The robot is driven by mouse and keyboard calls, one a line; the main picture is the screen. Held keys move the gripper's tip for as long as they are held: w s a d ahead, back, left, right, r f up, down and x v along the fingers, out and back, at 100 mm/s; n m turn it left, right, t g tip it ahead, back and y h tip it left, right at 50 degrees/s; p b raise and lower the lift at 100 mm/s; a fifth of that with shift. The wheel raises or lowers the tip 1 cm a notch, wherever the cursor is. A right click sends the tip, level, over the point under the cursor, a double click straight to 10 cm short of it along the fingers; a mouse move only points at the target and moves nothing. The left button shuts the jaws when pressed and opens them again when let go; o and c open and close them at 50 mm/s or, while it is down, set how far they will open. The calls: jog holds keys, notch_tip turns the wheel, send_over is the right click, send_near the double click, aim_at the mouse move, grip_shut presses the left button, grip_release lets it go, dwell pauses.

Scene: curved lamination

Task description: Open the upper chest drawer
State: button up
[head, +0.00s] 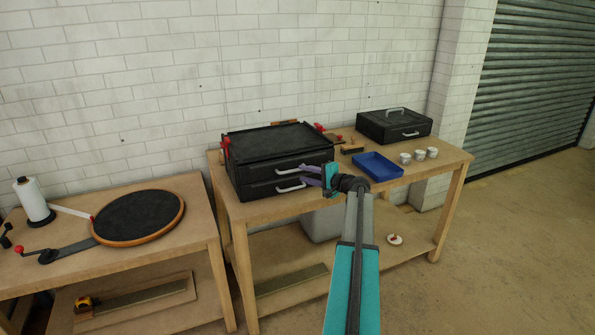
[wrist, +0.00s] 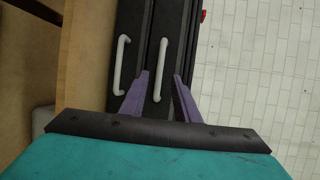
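The black chest (head: 250,178) stands on the right-hand workbench and has two stacked drawers, both closed flush. The upper drawer's pale handle (head: 287,171) is partly hidden by my gripper in the head view. The lower drawer's handle (head: 290,188) is just below it. My gripper (head: 301,173) is open in front of the chest, its purple fingers pointing at the drawer fronts. In the turned wrist view, the upper handle (wrist: 162,60) lies between the fingertips (wrist: 161,74), and the lower handle (wrist: 120,65) lies left of them. Contact with the handle cannot be told.
A blue tray (head: 391,174), small white cups (head: 419,155) and a black case (head: 380,127) stand right of the chest on the workbench (head: 330,202). Red clamps (head: 226,147) sit at the chest's top edges. A left bench (head: 165,240) holds a round dark disc (head: 138,214).

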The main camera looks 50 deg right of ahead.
jog(key=shift+w+f+p, duration=0.25)
jog(key=shift+w+p, duration=0.05)
jog(key=shift+w, duration=0.9)
jog(key=shift+w+f+p, duration=0.2)
jog(key=shift+w+p, duration=0.1)
jog(key=shift+w, duration=0.85)
grip_shut()
